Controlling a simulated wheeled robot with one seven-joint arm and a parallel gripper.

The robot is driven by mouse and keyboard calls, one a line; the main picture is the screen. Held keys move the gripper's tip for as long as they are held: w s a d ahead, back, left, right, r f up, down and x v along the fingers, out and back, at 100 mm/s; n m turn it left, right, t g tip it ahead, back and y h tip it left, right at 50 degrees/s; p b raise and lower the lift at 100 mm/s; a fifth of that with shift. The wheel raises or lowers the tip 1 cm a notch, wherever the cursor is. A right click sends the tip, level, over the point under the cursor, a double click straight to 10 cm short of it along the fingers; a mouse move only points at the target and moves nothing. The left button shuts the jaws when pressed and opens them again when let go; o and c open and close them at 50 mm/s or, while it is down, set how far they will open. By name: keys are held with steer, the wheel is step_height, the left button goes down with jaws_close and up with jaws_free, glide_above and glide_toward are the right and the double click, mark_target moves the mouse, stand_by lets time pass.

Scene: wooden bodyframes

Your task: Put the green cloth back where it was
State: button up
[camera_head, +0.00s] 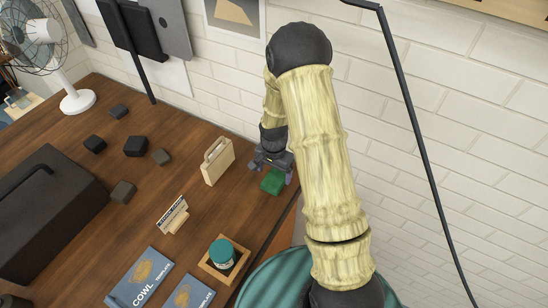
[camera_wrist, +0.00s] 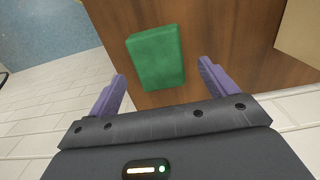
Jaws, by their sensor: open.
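The green cloth (camera_head: 272,181) is a small folded block lying on the wooden table (camera_head: 215,138), close to its right edge. It also shows in the wrist view (camera_wrist: 156,58), ahead of and between my fingers. My gripper (camera_head: 270,165) is open just above or beside the cloth; in the wrist view (camera_wrist: 160,85) its two purple fingers stand apart with nothing between the tips. I cannot tell whether a finger touches the cloth.
A cream bag-shaped object (camera_head: 217,161) stands left of my gripper. A wooden tray with a teal-lidded jar (camera_head: 222,253), a small sign (camera_head: 172,214) and dark blocks (camera_head: 136,146) are on the table. A teal round seat (camera_head: 290,281) is below the table edge. A brick wall is behind.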

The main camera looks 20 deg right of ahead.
mark_target(274, 179)
step_height(274, 179, up, 9)
steer(key=b, duration=0.2)
stand_by(0.6)
steer(key=s+r+n+t, duration=0.1)
steer(key=s+r+n, duration=0.3)
steer(key=s, duration=0.3)
steer(key=s+r+n+t, duration=0.1)
steer(key=s+r+n, duration=0.3)
steer(key=s, duration=0.4)
steer(key=shift+r+n+t, duration=0.25)
steer(key=shift+n+t, duration=0.05)
steer(key=shift+n, duration=0.2)
steer(key=shift+s, duration=0.1)
